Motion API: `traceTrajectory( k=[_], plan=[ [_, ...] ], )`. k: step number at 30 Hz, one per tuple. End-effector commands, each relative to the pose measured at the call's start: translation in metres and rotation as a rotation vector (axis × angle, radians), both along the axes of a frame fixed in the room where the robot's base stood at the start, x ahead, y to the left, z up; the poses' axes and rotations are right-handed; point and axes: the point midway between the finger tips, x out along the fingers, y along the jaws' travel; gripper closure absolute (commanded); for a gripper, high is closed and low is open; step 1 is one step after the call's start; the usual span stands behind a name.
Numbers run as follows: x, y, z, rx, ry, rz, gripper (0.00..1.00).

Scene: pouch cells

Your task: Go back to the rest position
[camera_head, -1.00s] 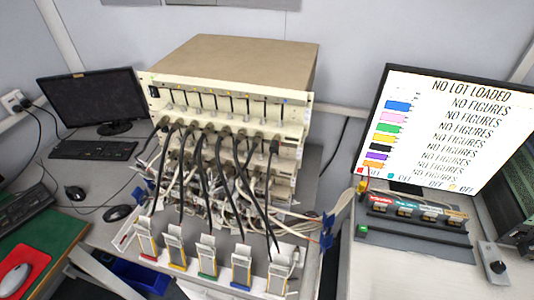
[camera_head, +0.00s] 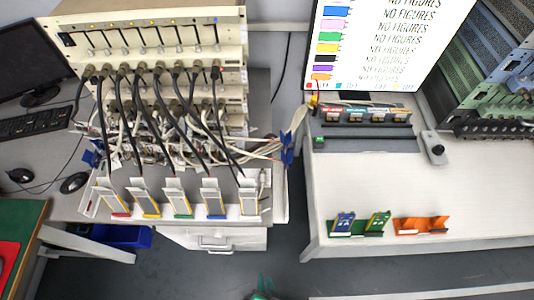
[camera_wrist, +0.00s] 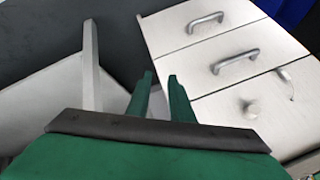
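My gripper (camera_head: 265,284) shows at the bottom edge of the head view, above the floor and in front of the benches. In the wrist view its two green fingers (camera_wrist: 161,78) stand apart with a clear gap and nothing between them, so it is open and empty. It points toward the floor and a white drawer unit (camera_wrist: 215,50). It touches nothing that I can see.
The cell tester (camera_head: 150,35) with black cables stands on the left bench, several coloured clip holders (camera_head: 178,199) along its front. The right bench (camera_head: 400,185) bears a green holder with two pouch cells (camera_head: 358,223) and an orange holder (camera_head: 421,225). Drawers (camera_head: 215,238) stand below; floor (camera_head: 190,275) is open.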

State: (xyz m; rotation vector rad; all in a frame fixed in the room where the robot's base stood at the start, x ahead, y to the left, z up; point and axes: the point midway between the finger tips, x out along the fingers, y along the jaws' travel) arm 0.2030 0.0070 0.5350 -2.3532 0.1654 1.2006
Motion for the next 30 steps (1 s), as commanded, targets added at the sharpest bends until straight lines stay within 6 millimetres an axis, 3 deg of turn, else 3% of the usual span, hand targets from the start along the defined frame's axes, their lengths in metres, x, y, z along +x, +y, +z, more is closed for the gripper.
traceTrajectory(
  k=[1, 9, 12, 15, 18, 21, 30],
  plan=[
    [-0.001, -0.005, 0.029, -0.064, -0.06, 0.017, 0.8],
    [0.019, -0.018, 0.202, -0.348, -0.424, 0.108, 0.8],
    [0.023, -0.015, 0.256, -0.412, -0.535, 0.138, 0.8],
    [0.026, -0.011, 0.297, -0.455, -0.618, 0.161, 0.8],
    [0.027, -0.008, 0.322, -0.48, -0.668, 0.176, 0.8],
    [0.028, -0.007, 0.333, -0.49, -0.693, 0.182, 0.8],
    [0.028, -0.007, 0.333, -0.49, -0.693, 0.182, 0.8]
  ],
)
